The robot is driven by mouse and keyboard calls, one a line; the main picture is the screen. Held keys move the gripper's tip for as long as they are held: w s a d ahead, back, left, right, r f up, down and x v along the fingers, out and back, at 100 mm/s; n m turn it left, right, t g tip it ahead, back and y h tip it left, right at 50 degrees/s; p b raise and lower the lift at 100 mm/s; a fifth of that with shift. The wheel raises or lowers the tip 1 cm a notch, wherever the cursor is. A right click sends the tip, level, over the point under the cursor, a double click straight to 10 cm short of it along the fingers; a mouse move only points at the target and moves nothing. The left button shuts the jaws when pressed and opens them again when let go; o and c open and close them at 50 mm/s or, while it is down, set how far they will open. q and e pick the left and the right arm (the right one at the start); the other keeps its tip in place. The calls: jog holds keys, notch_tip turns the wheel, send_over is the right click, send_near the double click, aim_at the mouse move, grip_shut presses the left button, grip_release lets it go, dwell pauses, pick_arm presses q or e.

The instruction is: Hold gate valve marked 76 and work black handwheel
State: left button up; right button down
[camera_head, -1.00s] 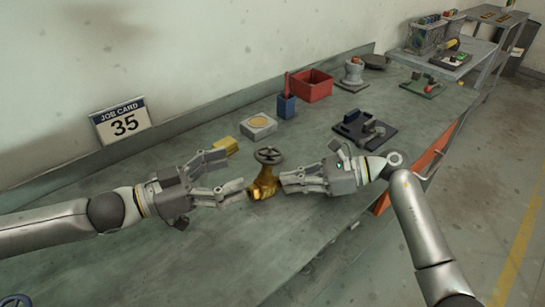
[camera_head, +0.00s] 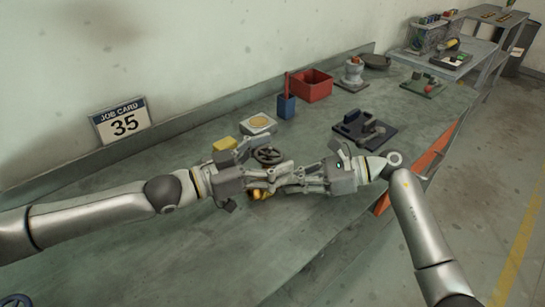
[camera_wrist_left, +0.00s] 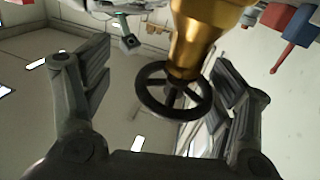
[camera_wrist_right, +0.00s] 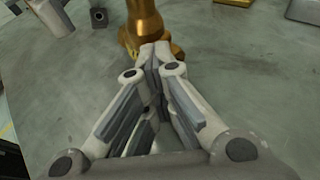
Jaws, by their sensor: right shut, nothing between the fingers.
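The brass gate valve (camera_head: 259,193) stands on the workbench, partly hidden by my grippers. Its black handwheel (camera_head: 269,155) is on top; no marking is readable. In the left wrist view the handwheel (camera_wrist_left: 174,92) sits between my spread fingers, nearer the right one. My left gripper (camera_head: 272,159) is open around the handwheel, with a gap on the left side in its wrist view. My right gripper (camera_head: 288,180) is shut and empty, its fingertips close to the valve body (camera_wrist_right: 146,25) in the right wrist view. I cannot tell whether they touch it.
A job card (camera_head: 121,122) reading 35 leans at the wall. A yellow block (camera_head: 224,144), a pale block (camera_head: 258,124), a blue holder (camera_head: 286,107), a red bin (camera_head: 312,86) and a black fixture (camera_head: 364,133) stand behind.

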pick_arm(q)
jog(key=shift+s, duration=0.1)
jog(key=c, duration=1)
jog(key=shift+d+m+g+h, duration=0.2)
jog(key=shift+m+g+h, duration=0.3)
jog(key=shift+g, duration=0.1)
jog(key=shift+w+a+m+g+h, duration=0.2)
jog(key=shift+w+m+g+h, duration=0.1)
jog(key=shift+m+g, duration=0.3)
jog(key=m+g, duration=0.1)
jog(key=g, duration=0.1)
jog(key=shift+g+h, duration=0.4)
jog(key=shift+c, duration=0.2)
jog(key=m+g, duration=0.3)
jog(key=g, duration=0.2)
jog(key=shift+m+g, duration=1.8)
jog(key=shift+g, duration=0.7)
jog(key=shift+s, duration=0.1)
